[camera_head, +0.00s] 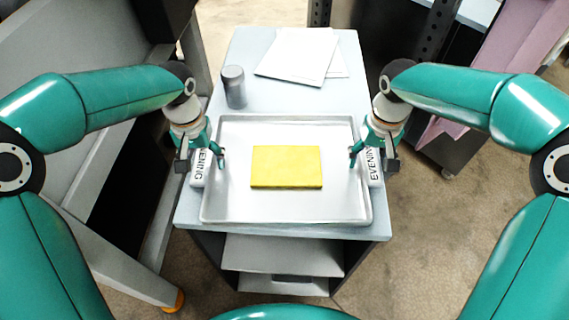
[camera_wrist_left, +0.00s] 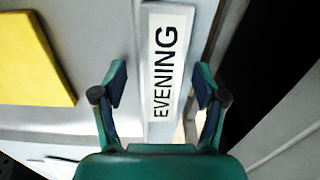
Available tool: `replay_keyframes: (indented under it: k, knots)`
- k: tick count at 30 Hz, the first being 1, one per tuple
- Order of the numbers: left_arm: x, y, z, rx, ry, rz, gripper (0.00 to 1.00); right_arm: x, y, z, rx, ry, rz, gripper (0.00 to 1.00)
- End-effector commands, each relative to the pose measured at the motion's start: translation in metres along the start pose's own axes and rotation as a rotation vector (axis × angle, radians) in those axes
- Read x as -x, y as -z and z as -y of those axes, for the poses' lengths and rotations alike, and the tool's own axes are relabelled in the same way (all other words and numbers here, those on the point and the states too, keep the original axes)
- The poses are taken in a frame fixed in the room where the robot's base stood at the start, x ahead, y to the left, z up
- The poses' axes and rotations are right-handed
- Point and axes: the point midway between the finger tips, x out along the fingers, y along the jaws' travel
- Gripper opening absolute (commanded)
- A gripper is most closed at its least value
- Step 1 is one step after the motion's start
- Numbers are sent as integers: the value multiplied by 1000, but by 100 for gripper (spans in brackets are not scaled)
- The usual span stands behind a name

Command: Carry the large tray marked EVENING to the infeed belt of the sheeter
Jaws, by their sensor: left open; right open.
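The large grey metal tray (camera_head: 285,207) lies flat on a light-topped stand, with a yellow slab (camera_head: 286,167) near its middle. White EVENING labels mark its left side (camera_head: 199,168) and right side (camera_head: 374,166). My left gripper (camera_head: 203,158) is open at the tray's left side. In the left wrist view its fingers (camera_wrist_left: 160,82) stand apart on either side of the EVENING label (camera_wrist_left: 164,65), and I cannot tell whether they touch the tray. My right gripper (camera_head: 368,157) is open at the right label; its fingers are partly hidden.
On the stand's top (camera_head: 250,60), behind the tray, are a dark grey cylinder (camera_head: 233,87) and white paper sheets (camera_head: 297,55). A grey machine frame (camera_head: 75,45) is close on the left. A pink panel (camera_head: 505,60) stands at the back right.

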Motion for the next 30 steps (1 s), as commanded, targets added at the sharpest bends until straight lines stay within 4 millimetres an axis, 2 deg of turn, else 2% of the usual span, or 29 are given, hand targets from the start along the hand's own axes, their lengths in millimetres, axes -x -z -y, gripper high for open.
replay_keyframes:
  k: [5,6,18,30]
  knots:
    - [0,0,0,0,0,0,72,0,0,0,0,0,0,72]
    - [0,0,0,1,0,0,69,0,0,0,0,0,0,69]
    - [0,0,1,1,0,1,2,0,0,1,2,-1,1,2]
    - [1,0,1,2,1,-1,0,2,1,1,2,-1,-1,0]
